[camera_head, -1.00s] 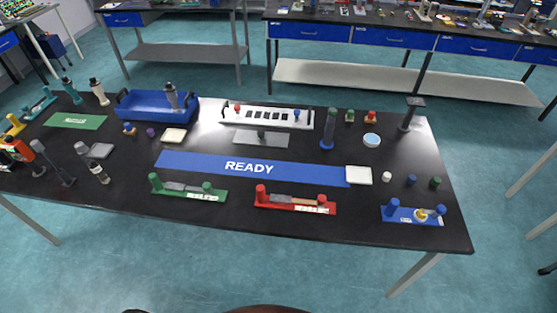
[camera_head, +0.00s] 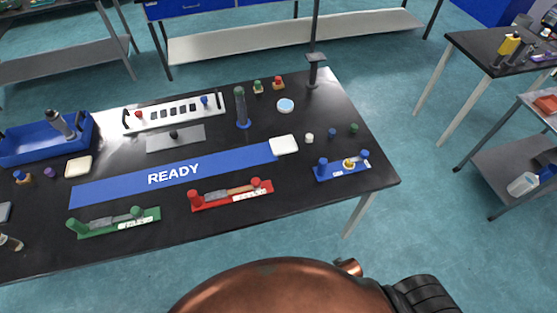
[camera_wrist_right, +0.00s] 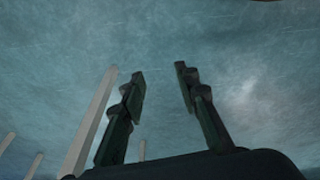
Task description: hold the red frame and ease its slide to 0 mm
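The red frame (camera_head: 214,201) lies near the front edge of the black table, between a green frame (camera_head: 118,226) and a blue frame (camera_head: 343,173). It has a red knob (camera_head: 196,199) at its left end and another (camera_head: 268,185) at its right end. A slide (camera_head: 245,189) with a tan part lies between the knobs, above a white label too small to read. My right gripper (camera_wrist_right: 158,82) is open and empty in the right wrist view, with only floor and pale legs beyond it. My left gripper is not in view.
A blue strip marked READY (camera_head: 108,184) lies behind the frames. My copper-coloured body covers the bottom middle of the head view.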

